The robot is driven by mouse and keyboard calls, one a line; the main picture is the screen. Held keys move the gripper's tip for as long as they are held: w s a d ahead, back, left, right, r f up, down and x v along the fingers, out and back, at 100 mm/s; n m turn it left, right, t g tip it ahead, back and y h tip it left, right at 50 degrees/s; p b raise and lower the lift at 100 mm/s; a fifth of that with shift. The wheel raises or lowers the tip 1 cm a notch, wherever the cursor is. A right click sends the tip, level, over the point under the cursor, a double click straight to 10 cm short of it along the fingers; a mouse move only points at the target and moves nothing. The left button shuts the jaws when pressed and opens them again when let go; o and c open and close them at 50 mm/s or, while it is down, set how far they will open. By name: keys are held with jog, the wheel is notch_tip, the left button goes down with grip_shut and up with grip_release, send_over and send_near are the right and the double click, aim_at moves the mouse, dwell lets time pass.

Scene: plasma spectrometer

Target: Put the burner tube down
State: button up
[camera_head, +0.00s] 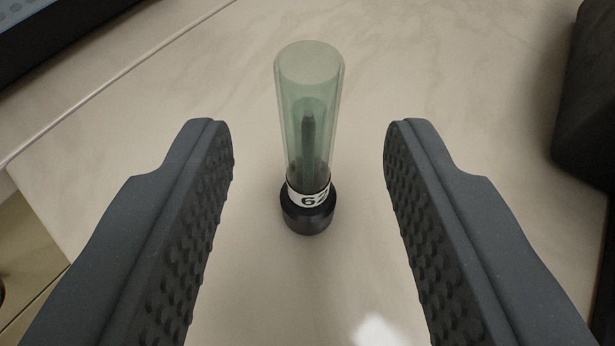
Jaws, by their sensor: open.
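The burner tube (309,130) is a clear greenish glass cylinder with a darker inner tube, a white band with black digits and a black base. It stands upright on the pale marbled surface, in the middle of the head camera view. My gripper (308,160) is open, with one dark studded finger on each side of the tube. A clear gap shows between each finger and the tube, and neither finger touches it. The digits on the band are partly turned out of sight.
The pale surface (255,270) around the tube is bare. A dark object (585,110) stands at the right edge. A dark-framed item (60,35) is at the top left. The surface's edge runs along the lower left, with a lower area beyond it.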

jog(key=v, duration=1)
jog(key=shift+r, duration=0.1)
